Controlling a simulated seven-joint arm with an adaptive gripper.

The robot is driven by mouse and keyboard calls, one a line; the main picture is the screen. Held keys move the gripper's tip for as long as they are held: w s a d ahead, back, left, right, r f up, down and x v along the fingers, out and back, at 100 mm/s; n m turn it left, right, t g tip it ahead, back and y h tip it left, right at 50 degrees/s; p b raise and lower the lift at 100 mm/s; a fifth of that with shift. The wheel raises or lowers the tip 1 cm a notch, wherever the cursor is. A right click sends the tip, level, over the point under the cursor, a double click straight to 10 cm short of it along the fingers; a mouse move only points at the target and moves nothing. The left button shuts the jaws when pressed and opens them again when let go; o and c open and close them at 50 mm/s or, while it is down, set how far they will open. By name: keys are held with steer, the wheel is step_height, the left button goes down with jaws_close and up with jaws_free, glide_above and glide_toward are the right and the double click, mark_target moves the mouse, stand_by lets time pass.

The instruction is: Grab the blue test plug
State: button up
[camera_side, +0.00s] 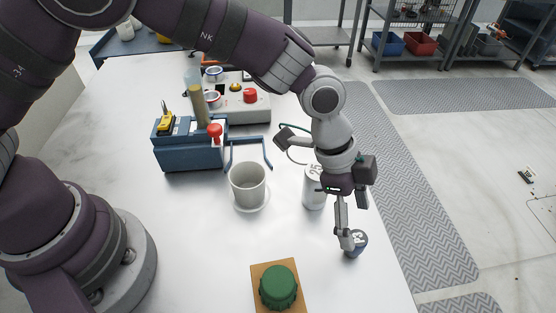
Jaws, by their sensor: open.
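The blue test plug (358,243) is a small dark blue cylinder with a pale marking on its top. It stands on the white table near the right edge. My gripper (351,236) points down at the plug and is open. One finger reaches down along the plug's left side and overlaps it in this view.
A white can (312,189) stands close to my gripper's left. Further left are a light cup (247,187) on a saucer, a blue toolbox (188,153) and a grey control box (243,104). A green cap (279,287) sits on a brown board in front.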

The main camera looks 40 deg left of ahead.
mark_target(355, 236)
steer(key=x, duration=0.5)
steer(key=shift+s+a+f, duration=0.15)
steer(key=shift+a, duration=0.1)
jaws_close()
